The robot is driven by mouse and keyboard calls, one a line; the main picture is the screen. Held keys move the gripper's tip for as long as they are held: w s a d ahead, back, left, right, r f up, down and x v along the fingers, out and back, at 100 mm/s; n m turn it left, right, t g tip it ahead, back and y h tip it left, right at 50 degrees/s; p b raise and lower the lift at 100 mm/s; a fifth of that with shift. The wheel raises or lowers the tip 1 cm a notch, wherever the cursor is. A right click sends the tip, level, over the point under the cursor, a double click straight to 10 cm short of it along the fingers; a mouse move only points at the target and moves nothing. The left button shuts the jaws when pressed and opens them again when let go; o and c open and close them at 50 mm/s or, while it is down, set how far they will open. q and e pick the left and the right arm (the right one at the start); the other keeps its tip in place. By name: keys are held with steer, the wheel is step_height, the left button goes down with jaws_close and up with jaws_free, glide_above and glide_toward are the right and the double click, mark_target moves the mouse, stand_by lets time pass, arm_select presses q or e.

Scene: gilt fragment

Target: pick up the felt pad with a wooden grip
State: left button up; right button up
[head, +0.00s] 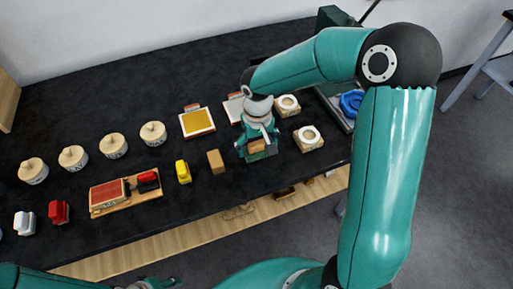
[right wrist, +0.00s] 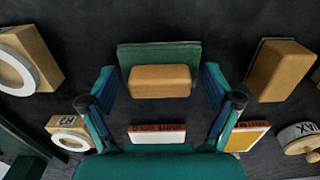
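The felt pad (right wrist: 190,52) is a dark green slab under a rounded wooden grip (right wrist: 160,81), and lies on the black table. In the head view the wooden grip (head: 256,146) shows only partly below my right gripper, which hides most of the pad. My right gripper (right wrist: 160,92) is open, with one finger on each side of the wooden grip and a gap on both sides. My left gripper (head: 152,284) shows only in part at the bottom edge of the head view, and its opening is unclear.
A wooden block (head: 216,161) stands left of the pad, and two ringed wooden blocks (head: 309,138) (head: 287,105) stand to its right. Behind is a yellow-topped tray (head: 197,121). Several lidded round pots (head: 153,133) and a red-topped tray (head: 108,196) are further left. The table's front edge is close.

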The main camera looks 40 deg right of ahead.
mark_target(257, 143)
steer(key=shift+s, duration=0.15)
steer(key=c, duration=1)
steer(key=shift+a+f, duration=0.1)
steer(key=shift+c, duration=0.4)
steer(key=shift+s, duration=0.1)
steer(key=shift+w+r, duration=0.2)
steer(key=shift+r, duration=0.4)
step_height(257, 143, up, 19)
steer(key=shift+r, duration=0.1)
